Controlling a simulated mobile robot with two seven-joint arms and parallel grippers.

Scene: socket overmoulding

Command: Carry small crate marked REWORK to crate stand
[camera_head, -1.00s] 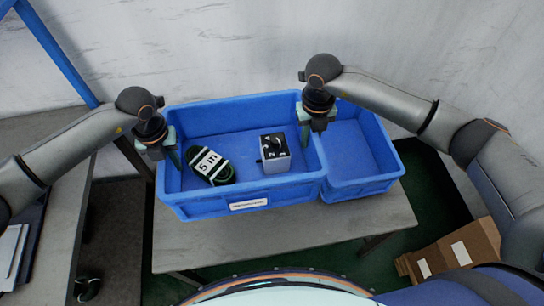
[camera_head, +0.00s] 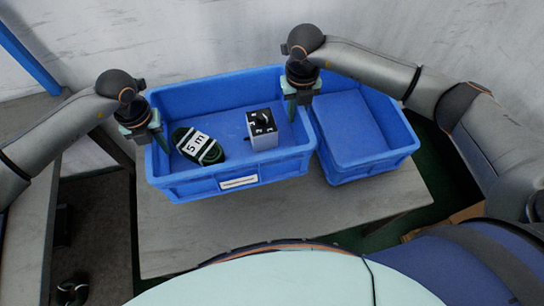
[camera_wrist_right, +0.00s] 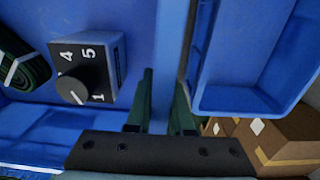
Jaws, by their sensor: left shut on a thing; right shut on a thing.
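A blue crate (camera_head: 205,184) with a white label on its front, too small to read, is at the left of the grey table. It holds a black-and-green cable coil with a "5 m" band (camera_head: 197,146) and a white box with a black dial face (camera_head: 262,131). My left gripper (camera_head: 154,137) is shut on the crate's left wall. My right gripper (camera_head: 298,104) is shut on its right wall; in the right wrist view its fingers (camera_wrist_right: 163,98) straddle that wall. Whether the crate's underside touches the table is hidden.
A second, empty-looking blue crate (camera_head: 372,170) stands close on the right. The grey table (camera_head: 220,230) is bare in front. Another grey surface lies at the far left. Cardboard boxes (camera_wrist_right: 285,140) are on the floor at right. A wall is behind.

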